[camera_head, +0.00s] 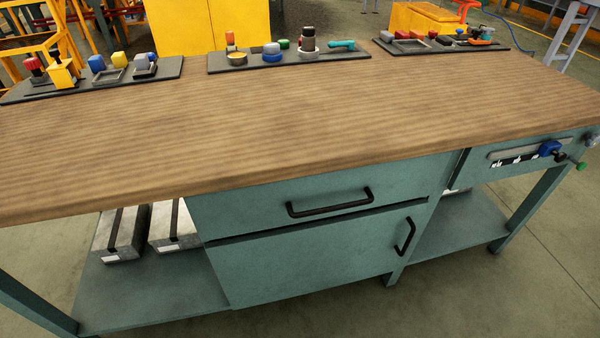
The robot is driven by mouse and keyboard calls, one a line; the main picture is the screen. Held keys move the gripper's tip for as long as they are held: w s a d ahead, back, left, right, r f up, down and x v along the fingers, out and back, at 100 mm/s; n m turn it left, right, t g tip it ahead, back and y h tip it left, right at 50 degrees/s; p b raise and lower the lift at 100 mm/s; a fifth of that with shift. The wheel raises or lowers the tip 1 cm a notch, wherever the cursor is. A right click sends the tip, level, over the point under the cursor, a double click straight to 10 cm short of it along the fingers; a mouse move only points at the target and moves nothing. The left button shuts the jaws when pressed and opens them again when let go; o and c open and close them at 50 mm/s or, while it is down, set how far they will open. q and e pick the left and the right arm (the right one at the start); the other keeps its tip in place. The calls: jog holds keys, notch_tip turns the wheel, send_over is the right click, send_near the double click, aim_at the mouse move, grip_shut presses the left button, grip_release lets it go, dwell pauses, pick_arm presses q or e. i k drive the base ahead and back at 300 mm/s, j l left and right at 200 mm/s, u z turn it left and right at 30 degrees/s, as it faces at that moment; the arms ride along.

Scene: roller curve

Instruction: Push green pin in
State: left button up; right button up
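A small green pin with a round head (581,166) sticks out near the right end of the workbench front, below the tabletop. It sits to the right of and below a blue block (549,148) on a grey rail (515,155). A small dark piece (559,156) lies between them. How far the pin stands out is too small to tell. Neither of my grippers is in view.
The wooden tabletop (300,120) is clear in front of three dark boards with coloured parts along its back edge. Below are a drawer with a black handle (330,203) and a cabinet door with another handle (405,235).

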aim_at(580, 166)
jog(key=z, duration=1.6)
jog(key=i+l, duration=0.2)
jog(key=l, duration=0.2)
jog(key=i+l+u, duration=0.15)
jog(key=l, duration=0.2)
jog(key=i, duration=0.05)
